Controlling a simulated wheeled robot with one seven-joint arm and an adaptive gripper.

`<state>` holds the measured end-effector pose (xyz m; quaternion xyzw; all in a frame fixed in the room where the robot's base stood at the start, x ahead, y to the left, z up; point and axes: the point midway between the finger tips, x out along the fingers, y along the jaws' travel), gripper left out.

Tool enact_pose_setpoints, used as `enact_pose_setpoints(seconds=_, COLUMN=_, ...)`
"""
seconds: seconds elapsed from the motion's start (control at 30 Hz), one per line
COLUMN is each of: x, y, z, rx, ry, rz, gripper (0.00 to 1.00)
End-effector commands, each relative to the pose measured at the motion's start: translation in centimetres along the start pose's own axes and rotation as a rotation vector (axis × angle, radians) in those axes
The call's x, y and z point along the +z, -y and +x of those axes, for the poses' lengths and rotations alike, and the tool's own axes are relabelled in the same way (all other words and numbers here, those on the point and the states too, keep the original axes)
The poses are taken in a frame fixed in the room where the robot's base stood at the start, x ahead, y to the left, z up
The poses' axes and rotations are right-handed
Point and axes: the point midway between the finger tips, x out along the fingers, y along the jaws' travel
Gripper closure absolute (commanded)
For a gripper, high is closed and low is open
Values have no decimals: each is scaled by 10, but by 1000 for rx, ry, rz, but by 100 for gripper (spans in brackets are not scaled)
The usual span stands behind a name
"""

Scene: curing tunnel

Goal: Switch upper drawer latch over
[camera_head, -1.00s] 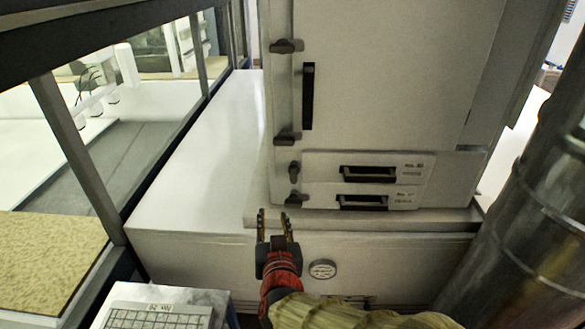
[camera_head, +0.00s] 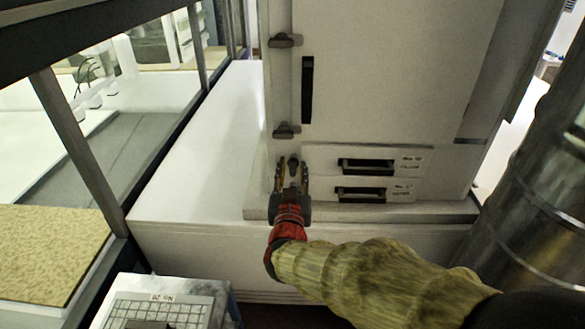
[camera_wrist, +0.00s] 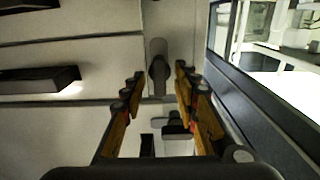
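The upper drawer latch (camera_head: 293,160) is a small dark knob at the left edge of the upper drawer (camera_head: 330,152). Its top shows just past my fingertips in the head view, and the rest is hidden. In the wrist view the latch (camera_wrist: 158,62) stands upright between the two fingertips, with space on both sides. My gripper (camera_head: 292,176) is open and in front of the latch; it also shows in the wrist view (camera_wrist: 160,76). I cannot tell whether the fingers reach past the knob's end.
A door latch (camera_head: 285,130) sits just above; it shows below the knob in the wrist view (camera_wrist: 176,125). Drawer handles (camera_head: 366,165) lie to the right. The lower drawer latch is hidden behind my gripper in the head view. A framed glass enclosure (camera_head: 75,150) stands left.

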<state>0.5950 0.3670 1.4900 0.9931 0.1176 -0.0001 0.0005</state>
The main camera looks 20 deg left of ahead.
Motion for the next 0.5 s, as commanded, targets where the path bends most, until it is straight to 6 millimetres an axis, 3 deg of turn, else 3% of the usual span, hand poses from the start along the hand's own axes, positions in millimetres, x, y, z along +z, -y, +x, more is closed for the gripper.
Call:
enact_pose_setpoints(seconds=0.27, x=0, y=0, z=2, rx=0, ry=0, rz=1, gripper=70)
enact_pose_setpoints(seconds=0.5, x=0, y=0, z=2, rx=0, ry=0, rz=1, gripper=83)
